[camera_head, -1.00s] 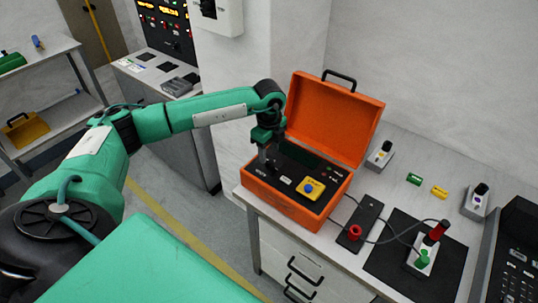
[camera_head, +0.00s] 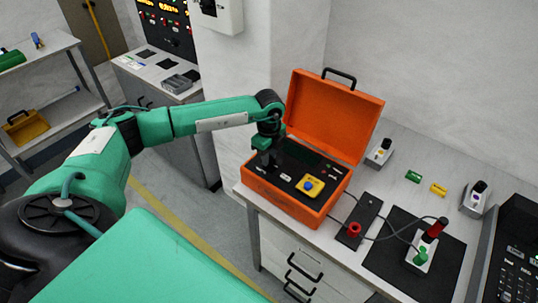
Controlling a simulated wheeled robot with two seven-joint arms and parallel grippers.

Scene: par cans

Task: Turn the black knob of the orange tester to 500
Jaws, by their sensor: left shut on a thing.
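The orange tester (camera_head: 334,116) stands on the bench with its lid up. Its black panel carries a yellow block with a blue button (camera_head: 310,186), small white labels and a dark display strip. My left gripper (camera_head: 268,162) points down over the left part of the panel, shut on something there. The black knob is hidden by the gripper and blends with the dark panel, so its setting cannot be read. My right gripper is not in view.
A black strip with a red plug (camera_head: 354,230) lies right of the tester. A cable runs to a white holder (camera_head: 422,254) with red and green parts on a black mat (camera_head: 385,262). Green (camera_head: 413,176) and yellow (camera_head: 438,189) blocks lie behind. A keypad console (camera_head: 515,250) stands at right.

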